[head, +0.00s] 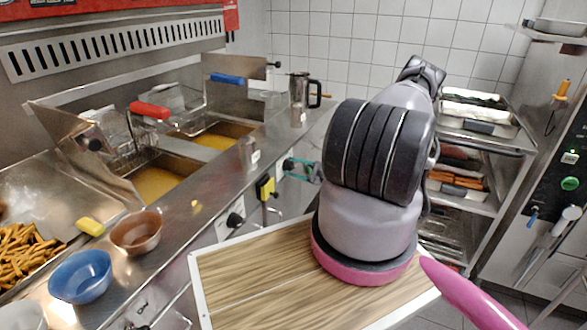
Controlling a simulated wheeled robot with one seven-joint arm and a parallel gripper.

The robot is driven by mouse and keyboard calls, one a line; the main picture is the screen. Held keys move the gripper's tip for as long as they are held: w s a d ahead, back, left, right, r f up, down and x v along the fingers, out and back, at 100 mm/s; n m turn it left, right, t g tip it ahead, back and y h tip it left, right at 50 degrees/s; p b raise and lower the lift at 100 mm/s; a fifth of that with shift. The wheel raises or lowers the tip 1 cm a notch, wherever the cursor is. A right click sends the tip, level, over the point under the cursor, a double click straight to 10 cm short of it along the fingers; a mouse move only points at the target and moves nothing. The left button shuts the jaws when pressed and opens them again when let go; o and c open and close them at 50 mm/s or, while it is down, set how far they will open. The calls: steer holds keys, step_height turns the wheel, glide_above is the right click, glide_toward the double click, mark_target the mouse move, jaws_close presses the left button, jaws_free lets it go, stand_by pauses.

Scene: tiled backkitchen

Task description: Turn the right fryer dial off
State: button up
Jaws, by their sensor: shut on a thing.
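The right fryer dial (288,164) is a small black knob on the steel front of the fryer counter, in the middle of the head view. The dial's pointer and marks are too small to read. The left fryer dial (235,220) is a black knob on a pale plate, further left and nearer. The fryer has two oil wells, the left one (157,185) and the right one (222,137).
A yellow switch box (265,188) sits between the dials, close to my gripper. A wood-patterned board (235,275) lies below my arm. Bowls, blue (80,277) and brown (137,232), stand on the counter. A steel jug (299,90) stands behind. A tray rack (500,140) is right.

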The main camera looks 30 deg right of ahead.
steer(key=shift+n, duration=1.3)
steer(key=o, duration=1.4)
steer(key=shift+c, duration=0.2)
steer(key=v, duration=1.1)
steer(key=shift+w, duration=0.1)
